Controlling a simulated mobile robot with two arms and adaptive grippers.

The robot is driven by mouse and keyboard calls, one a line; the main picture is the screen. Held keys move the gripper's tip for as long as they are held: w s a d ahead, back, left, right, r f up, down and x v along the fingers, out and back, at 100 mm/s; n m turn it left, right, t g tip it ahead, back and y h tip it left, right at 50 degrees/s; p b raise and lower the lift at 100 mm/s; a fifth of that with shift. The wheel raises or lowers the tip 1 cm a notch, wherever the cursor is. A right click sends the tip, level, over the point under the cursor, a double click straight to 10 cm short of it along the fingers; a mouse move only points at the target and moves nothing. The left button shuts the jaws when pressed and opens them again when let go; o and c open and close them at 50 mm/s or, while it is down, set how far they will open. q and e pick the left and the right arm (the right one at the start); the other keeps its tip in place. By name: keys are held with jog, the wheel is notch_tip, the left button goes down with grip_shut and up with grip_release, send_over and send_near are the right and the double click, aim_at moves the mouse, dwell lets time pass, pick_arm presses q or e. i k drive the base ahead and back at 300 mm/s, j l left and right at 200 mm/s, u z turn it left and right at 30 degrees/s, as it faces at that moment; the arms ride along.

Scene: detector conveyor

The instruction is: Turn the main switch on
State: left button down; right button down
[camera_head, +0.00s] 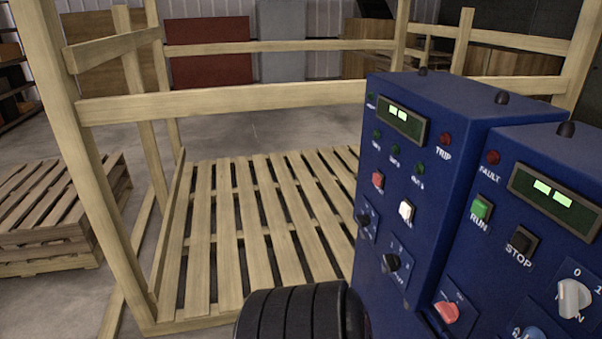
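A pale grey rotary knob (573,297) sits at the lower right of the nearer blue control box (475,240). Its plate carries the marks 0 and 1, and the label under it is partly hidden by the knob, with a final N readable. The knob's handle stands roughly upright, and I cannot tell surely which mark it points to. Neither of my grippers is in view.
The nearer box also has a green RUN button (480,209), a black STOP button (521,240), a red knob (446,311) and a lit display (555,197). A second blue box (400,160) stands behind it. A wooden frame and slatted pallet (250,220) fill the left.

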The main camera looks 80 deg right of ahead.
aim_at(450, 311)
jog(key=z, duration=3.8)
